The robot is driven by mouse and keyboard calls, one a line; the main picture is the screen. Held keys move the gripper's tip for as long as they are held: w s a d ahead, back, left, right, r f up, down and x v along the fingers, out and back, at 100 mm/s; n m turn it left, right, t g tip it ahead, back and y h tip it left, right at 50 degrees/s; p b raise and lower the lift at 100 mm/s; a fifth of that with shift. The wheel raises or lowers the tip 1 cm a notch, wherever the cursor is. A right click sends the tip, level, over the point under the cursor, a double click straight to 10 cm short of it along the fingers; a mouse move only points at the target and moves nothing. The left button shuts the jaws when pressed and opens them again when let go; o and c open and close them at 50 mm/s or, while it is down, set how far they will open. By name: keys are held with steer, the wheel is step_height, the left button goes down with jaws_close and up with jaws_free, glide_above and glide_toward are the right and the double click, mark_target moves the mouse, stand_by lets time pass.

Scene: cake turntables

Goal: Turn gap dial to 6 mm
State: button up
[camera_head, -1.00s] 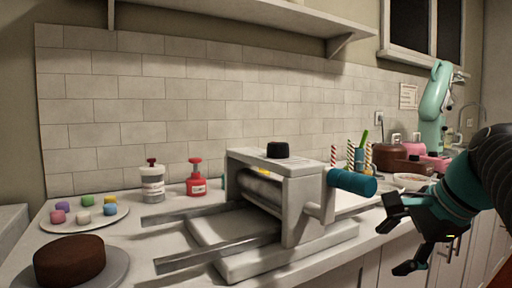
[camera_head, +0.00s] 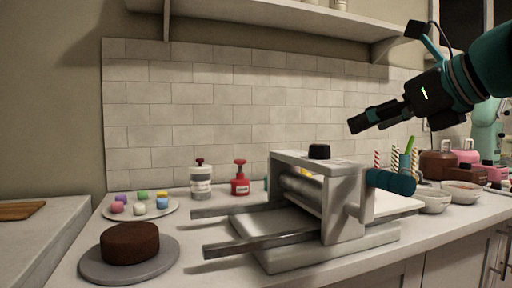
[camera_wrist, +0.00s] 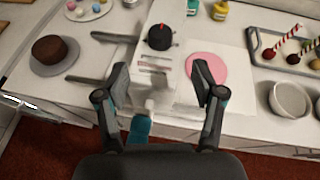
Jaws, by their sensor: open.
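The gap dial (camera_head: 319,151) is a black knob on top of the grey dough sheeter (camera_head: 343,205). In the wrist view the dial (camera_wrist: 160,38) shows a small red mark, and the sheeter's top has printed lines too small to read. My gripper (camera_head: 358,122) is open and empty, raised above and to the right of the dial, apart from it. In the wrist view my fingers (camera_wrist: 160,72) stand wide apart, with the dial beyond the tips and between them. The sheeter's teal crank handle (camera_head: 390,182) is below my gripper.
A brown cake (camera_head: 130,242) sits on a grey turntable (camera_head: 100,272) at left. A red bottle (camera_head: 240,180) and a white bottle (camera_head: 201,182) stand behind the sheeter. A pink disc (camera_wrist: 206,62) lies right of the dial. Bowls (camera_head: 432,203) stand at right.

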mark_target(322, 145)
steer(key=b+x, duration=0.1)
steer(key=x, duration=1.2)
steer(key=shift+w+a+f, duration=0.1)
steer(key=shift+f, duration=0.1)
steer(key=c, duration=1.1)
